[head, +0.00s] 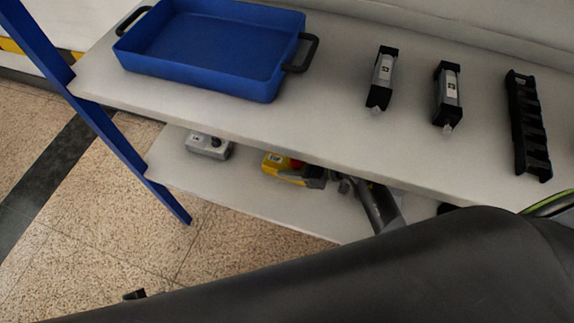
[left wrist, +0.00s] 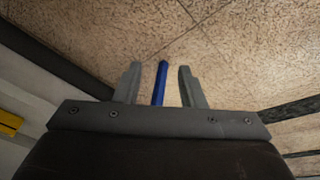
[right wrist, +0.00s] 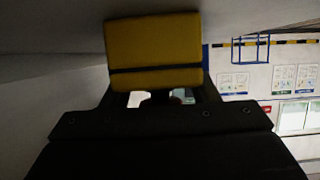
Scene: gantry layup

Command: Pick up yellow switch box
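The yellow switch box (head: 284,168) lies on the lower shelf, with a bit of red showing at its right end. My right gripper (head: 316,178) reaches in under the upper shelf and meets the right end of the box. In the right wrist view the yellow box (right wrist: 154,50) covers the fingertips; the finger bases stand wide apart. Whether the fingers press on the box cannot be seen. My left gripper (left wrist: 160,72) is open and empty above the floor.
A grey switch box (head: 208,146) sits left on the lower shelf (head: 240,192). The upper shelf (head: 330,125) overhangs it and carries a blue tray (head: 275,82), two black-and-silver parts (head: 382,75) (head: 448,92) and a black rack (head: 528,125). A blue post (head: 110,130) stands at the left.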

